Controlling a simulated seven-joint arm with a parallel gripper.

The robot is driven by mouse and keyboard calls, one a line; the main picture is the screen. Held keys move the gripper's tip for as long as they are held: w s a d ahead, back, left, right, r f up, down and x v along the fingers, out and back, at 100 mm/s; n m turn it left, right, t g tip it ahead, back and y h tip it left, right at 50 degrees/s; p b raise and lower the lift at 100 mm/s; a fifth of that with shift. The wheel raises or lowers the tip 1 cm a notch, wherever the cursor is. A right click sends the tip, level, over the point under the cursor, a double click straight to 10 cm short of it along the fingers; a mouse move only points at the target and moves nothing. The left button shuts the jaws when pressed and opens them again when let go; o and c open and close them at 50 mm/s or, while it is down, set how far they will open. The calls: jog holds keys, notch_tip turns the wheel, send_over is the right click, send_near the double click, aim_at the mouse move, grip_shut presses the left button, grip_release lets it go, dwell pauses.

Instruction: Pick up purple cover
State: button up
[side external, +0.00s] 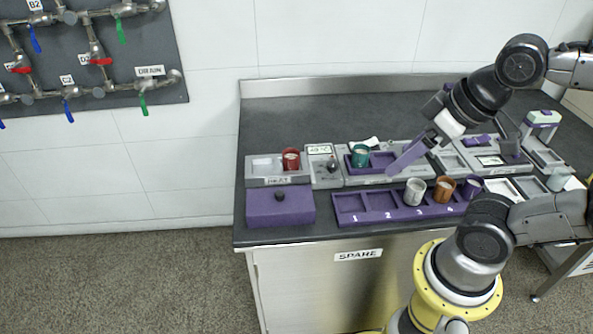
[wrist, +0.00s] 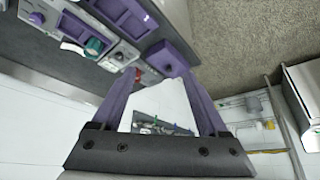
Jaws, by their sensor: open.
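The purple cover (side external: 280,208) is a box-shaped lid with a dark knob on top. It sits at the front left of the dark counter. In the wrist view the purple cover (wrist: 173,58) shows near the middle, beyond the fingertips. My gripper (side external: 393,170) has long purple fingers and hangs above the trays, to the right of the cover and apart from it. In the wrist view my gripper (wrist: 160,80) has its fingers spread with nothing between them.
A purple numbered tray (side external: 350,216) lies right of the cover. Behind are a red cup (side external: 291,160), a teal cup (side external: 360,155) and grey stations. The counter's back left is clear.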

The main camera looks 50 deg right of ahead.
jog(key=shift+c, duration=0.6)
